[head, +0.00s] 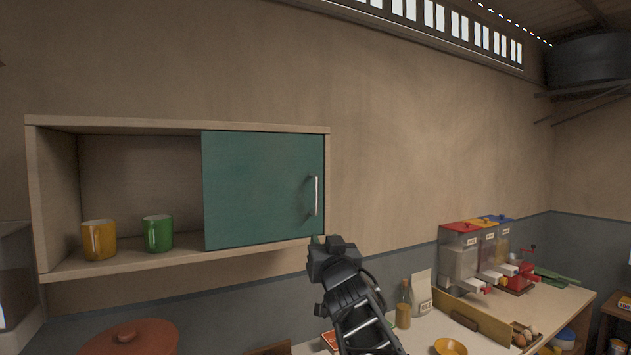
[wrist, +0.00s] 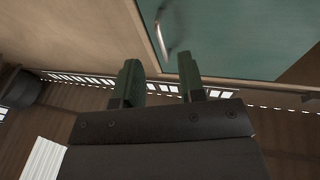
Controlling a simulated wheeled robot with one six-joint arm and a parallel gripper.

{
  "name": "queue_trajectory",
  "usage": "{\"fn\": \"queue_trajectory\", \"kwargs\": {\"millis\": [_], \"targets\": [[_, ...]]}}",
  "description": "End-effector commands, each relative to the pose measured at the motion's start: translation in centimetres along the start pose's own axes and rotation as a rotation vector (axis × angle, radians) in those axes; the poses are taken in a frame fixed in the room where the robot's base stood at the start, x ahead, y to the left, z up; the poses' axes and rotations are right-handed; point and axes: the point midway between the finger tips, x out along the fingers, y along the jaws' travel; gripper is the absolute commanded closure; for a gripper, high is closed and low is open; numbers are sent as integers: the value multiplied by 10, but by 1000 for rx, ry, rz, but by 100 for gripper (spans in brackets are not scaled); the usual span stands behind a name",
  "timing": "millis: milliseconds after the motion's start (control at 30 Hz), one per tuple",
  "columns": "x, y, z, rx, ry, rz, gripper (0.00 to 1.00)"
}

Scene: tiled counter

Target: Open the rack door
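The rack is a pale wooden wall box (head: 180,126) on the wall at left. Its flat teal door (head: 255,185) covers the right half, and the left half stands open to view. A slim vertical metal handle (head: 316,196) sits near the door's right edge. My gripper (head: 328,241) is just below the rack's lower right corner, below the handle. In the wrist view, my two fingers (wrist: 160,76) are apart with nothing between them. The handle (wrist: 161,42) shows beyond the gap between the fingertips, with the door (wrist: 230,38) to its right.
A yellow mug (head: 99,240) and a green mug (head: 158,234) stand in the rack's open left half. Below are a red lid (head: 125,338), a bottle (head: 404,308), a paper bag (head: 421,292) and dispensers (head: 475,255). The wall right of the rack is clear.

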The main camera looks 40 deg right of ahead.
Motion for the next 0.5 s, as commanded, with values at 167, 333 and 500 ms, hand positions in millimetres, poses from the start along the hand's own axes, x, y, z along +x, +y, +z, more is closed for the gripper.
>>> {"fn": "queue_trajectory", "kwargs": {"millis": [167, 333, 500], "targets": [[9, 14, -48, -14, 154, -48, 63], [24, 14, -63, -18, 193, -69, 63], [56, 12, -70, -18, 192, -70, 63]]}}
